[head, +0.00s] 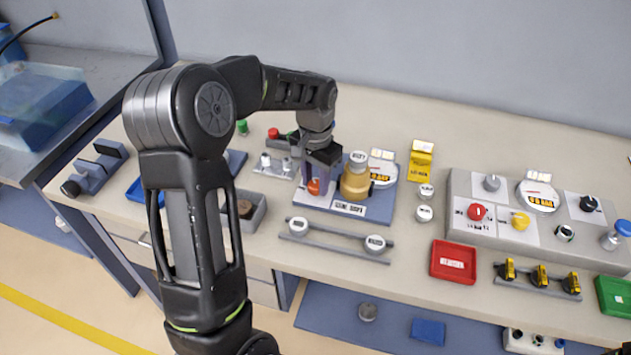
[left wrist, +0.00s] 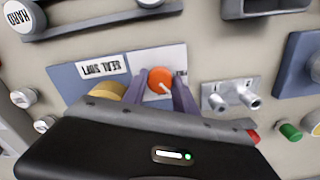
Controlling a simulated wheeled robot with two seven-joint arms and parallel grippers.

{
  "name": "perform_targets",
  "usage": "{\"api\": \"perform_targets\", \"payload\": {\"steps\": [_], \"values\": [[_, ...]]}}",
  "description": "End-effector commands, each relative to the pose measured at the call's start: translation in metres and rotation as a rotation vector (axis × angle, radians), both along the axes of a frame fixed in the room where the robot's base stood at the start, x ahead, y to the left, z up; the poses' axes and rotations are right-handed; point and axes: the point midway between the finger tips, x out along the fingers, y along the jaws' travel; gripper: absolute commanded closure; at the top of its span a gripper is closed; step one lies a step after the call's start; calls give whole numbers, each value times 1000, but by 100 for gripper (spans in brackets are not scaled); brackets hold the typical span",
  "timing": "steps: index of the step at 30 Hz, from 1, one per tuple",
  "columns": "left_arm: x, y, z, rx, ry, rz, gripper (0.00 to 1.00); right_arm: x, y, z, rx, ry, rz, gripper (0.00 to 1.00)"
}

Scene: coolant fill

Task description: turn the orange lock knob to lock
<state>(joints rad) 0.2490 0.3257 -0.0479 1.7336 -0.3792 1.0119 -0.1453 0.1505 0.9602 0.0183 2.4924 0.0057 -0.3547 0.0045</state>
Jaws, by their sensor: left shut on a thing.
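The orange lock knob (head: 314,187) sits on the left part of a blue-grey base plate (head: 378,213), beside a brass-coloured cylinder (head: 355,183). My left gripper (head: 317,172) reaches down over the plate and is shut on the knob. It also shows in the left wrist view (left wrist: 160,92). The marks around the knob are too small to read.
A fitting plate with two metal pegs (left wrist: 230,95) stands close beside the knob's plate. White round caps (head: 425,191) and a yellow box (head: 421,160) stand to the right. A bar with two white knobs (head: 335,241) lies in front. A red tray (head: 453,262) is further right.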

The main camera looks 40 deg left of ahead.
Motion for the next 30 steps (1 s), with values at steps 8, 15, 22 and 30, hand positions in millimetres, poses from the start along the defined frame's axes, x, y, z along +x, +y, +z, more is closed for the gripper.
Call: {"api": "perform_targets", "payload": {"steps": [8,15,22,30], "values": [[1,0,0,1,-2,-261,100,0,0,-3,1,-1,1,64],[1,0,1,1,-3,-456,100,1,0,-3,1,-1,1,64],[1,0,1,0,-3,-573,100,1,0,-4,1,-1,1,64],[1,0,1,0,-3,-621,100,1,0,-4,1,-1,1,64]]}}
